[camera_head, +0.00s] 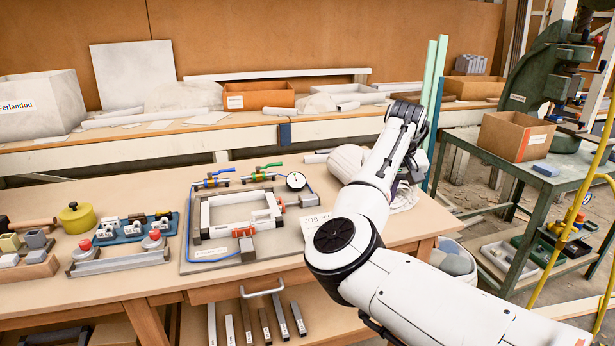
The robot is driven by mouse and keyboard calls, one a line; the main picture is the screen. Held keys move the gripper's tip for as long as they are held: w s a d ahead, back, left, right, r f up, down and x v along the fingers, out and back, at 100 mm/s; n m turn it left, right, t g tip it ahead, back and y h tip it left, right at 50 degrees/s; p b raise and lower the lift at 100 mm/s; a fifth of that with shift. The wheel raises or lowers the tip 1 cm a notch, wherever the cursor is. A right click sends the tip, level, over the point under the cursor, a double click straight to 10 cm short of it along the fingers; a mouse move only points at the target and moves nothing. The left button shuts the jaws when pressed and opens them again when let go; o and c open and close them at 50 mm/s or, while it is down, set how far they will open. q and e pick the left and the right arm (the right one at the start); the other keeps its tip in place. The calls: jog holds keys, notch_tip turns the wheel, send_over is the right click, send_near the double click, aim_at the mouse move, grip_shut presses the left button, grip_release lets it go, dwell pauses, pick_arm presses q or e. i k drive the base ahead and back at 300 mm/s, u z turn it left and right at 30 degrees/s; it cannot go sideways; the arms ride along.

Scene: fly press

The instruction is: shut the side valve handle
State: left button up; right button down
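A grey board (290,242) on the workbench carries a white rectangular pipe frame, a round gauge (296,181) and several valves. A valve with a blue handle (220,171) and one with a green handle (268,166) sit along the back edge. A small red-orange part (281,205) is at the frame's right side, and a red block (243,232) is at its front. I cannot tell which is the side valve handle, nor its exact position. My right arm rises from the lower right; its gripper end (408,115) is beyond the board's right side, fingers unclear. My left gripper is out of view.
On the bench left of the board are a blue tray (128,236) of switches, a grey rail with red buttons (120,263) and a yellow pot (77,218). A white bundle (350,162) lies behind my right arm. A green metal table (505,172) stands at right.

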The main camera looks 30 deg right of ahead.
aim_at(279, 163)
jog(key=z, duration=1)
jog(key=i, duration=1.05)
jog(key=u, duration=1)
jog(key=i, duration=0.6)
jog(key=u, duration=0.5)
